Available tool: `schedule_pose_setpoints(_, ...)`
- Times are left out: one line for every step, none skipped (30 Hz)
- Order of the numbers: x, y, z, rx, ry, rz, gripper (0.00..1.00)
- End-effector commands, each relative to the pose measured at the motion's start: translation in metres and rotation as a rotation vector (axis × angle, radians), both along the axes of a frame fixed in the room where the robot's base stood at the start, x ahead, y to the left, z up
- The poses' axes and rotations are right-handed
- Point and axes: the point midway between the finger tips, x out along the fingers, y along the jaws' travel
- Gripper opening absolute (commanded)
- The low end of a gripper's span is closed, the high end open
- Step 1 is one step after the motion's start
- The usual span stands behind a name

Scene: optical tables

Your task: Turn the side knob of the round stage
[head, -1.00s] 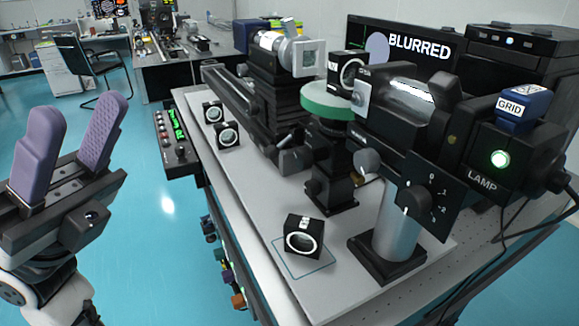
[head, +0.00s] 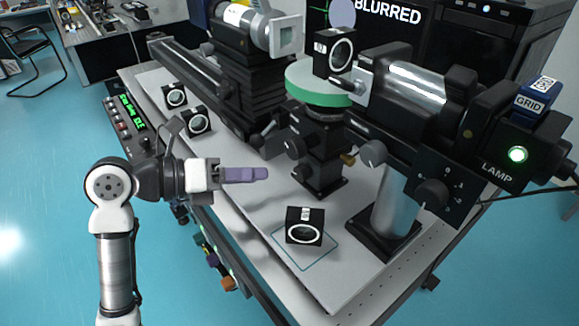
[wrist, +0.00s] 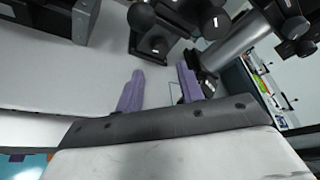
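The round stage (head: 318,84) is a green-rimmed disc on a black post at the middle of the bench in the head view. Black side knobs show on its post, an upper one (head: 295,148) and a lower one (head: 303,173); a small brass knob (head: 348,158) sticks out at the right. My gripper (head: 262,174) is left of the post, at about the knobs' height in the picture, pointing right and apart from them. In the wrist view its two purple fingers (wrist: 158,84) stand apart with nothing between them. Dark rounded knobs with white marks (wrist: 154,46) lie beyond the fingertips.
A black lens cube (head: 305,226) sits in a marked outline in front. The lamp column (head: 392,205) stands right of the stage, with a grey knob (head: 373,153) and a dial (head: 433,194). Two more cubes (head: 195,120) are at the left. Another cube (head: 333,52) is on the stage.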

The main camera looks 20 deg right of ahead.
Motion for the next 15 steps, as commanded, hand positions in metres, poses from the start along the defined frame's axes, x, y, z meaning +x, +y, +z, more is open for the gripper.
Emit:
schedule_pose_setpoints(0.0,-0.012,0.0,-0.002,0.001,-0.003,0.38)
schedule_pose_setpoints(0.001,-0.018,-0.002,-0.002,0.002,-0.004,0.38)
schedule_pose_setpoints(0.002,-0.027,-0.004,-0.002,0.001,-0.005,0.38)
schedule_pose_setpoints(0.002,-0.033,-0.006,-0.003,0.0,-0.004,0.38)
schedule_pose_setpoints(0.003,-0.038,-0.007,-0.004,0.001,-0.004,0.38)
schedule_pose_setpoints(0.004,-0.045,-0.01,-0.003,0.001,-0.004,0.38)
schedule_pose_setpoints(0.005,-0.051,-0.011,-0.003,0.001,-0.004,0.38)
schedule_pose_setpoints(0.005,-0.055,-0.012,-0.004,0.001,-0.003,0.38)
schedule_pose_setpoints(0.006,-0.061,-0.014,-0.004,0.0,-0.002,0.38)
schedule_pose_setpoints(0.007,-0.065,-0.016,-0.004,0.0,-0.002,0.38)
schedule_pose_setpoints(0.007,-0.068,-0.017,-0.003,0.0,-0.003,0.38)
schedule_pose_setpoints(0.007,-0.072,-0.018,-0.003,0.0,-0.001,0.38)
schedule_pose_setpoints(0.008,-0.075,-0.019,-0.003,-0.001,-0.002,0.38)
schedule_pose_setpoints(0.008,-0.077,-0.02,-0.003,-0.001,-0.002,0.38)
schedule_pose_setpoints(0.008,-0.079,-0.021,-0.003,-0.001,-0.002,0.38)
